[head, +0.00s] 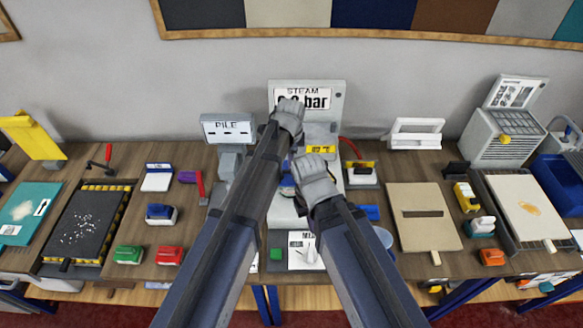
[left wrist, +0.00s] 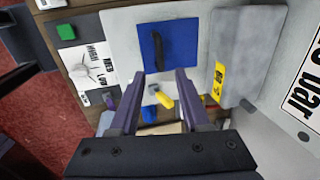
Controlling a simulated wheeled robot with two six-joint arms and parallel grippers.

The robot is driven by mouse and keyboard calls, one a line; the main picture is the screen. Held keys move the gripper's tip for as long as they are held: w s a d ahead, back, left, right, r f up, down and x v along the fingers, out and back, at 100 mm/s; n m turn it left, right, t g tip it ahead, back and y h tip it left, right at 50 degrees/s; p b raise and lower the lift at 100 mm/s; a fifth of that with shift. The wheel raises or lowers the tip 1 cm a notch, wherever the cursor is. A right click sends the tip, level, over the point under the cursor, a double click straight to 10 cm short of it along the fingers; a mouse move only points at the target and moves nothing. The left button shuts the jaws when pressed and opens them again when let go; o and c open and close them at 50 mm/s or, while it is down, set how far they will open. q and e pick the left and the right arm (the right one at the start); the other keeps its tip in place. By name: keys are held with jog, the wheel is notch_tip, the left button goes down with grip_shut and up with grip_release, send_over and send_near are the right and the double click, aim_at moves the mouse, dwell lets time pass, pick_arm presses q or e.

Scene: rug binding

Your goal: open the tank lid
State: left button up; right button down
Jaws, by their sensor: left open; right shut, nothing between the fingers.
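The steam station (head: 338,97) stands against the back wall, its "bar" display partly hidden by my left gripper (head: 290,112). Below the display is a grey raised block with a yellow label (head: 321,149), which looks like the tank lid; it lies flat, its far edges partly hidden. In the left wrist view the grey block (left wrist: 240,50) is right of my left fingers (left wrist: 160,73), which are open and empty. A blue plate with a dark handle (left wrist: 155,45) and a yellow lever (left wrist: 164,100) lie near them. My right gripper (head: 314,172) is shut and empty, in front of the block.
A "PILE" display (head: 227,128) stands left of the station. A white rack (head: 416,133) and a beige board (head: 421,215) are to the right. A dial card (head: 304,250) is at the front. Both arms cross the middle, close together.

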aim_at(291, 172)
pick_arm(q)
jog(key=f+b, duration=0.3)
jog(key=w+f+b, duration=0.1)
jog(key=f+b, duration=0.2)
jog(key=f, duration=0.1)
jog(key=shift+w, duration=0.2)
jog(key=shift+r, duration=0.1)
grip_shut()
dwell(1.2)
